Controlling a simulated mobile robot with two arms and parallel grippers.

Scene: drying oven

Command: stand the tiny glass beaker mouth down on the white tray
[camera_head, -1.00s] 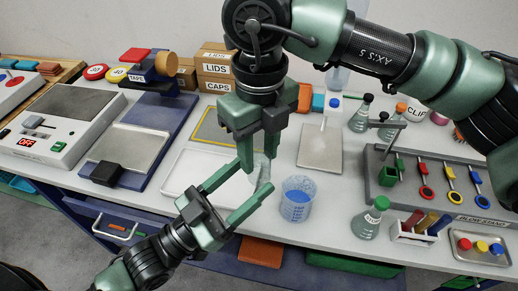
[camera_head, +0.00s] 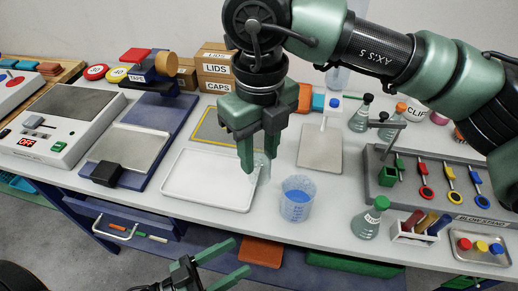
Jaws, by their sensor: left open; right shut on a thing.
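The tiny clear glass beaker (camera_head: 264,174) is at the fingertips of my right gripper (camera_head: 259,161), which is shut on it. The beaker is partly hidden by the fingers and hard to make out, so I cannot tell which way its mouth faces. It appears over the right end of the white tray (camera_head: 190,198); I cannot tell if it touches the tray. The tray is shallow and looks empty otherwise. My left gripper (camera_head: 240,260) is open and empty, low in the picture in front of the table edge.
A larger beaker of blue liquid (camera_head: 297,203) stands close to the right of the tray. A yellow-edged grey mat (camera_head: 205,135) lies behind the tray, and a grey plate (camera_head: 320,149) lies behind right. A green-capped flask (camera_head: 368,222) stands further right. The table front edge is near the tray.

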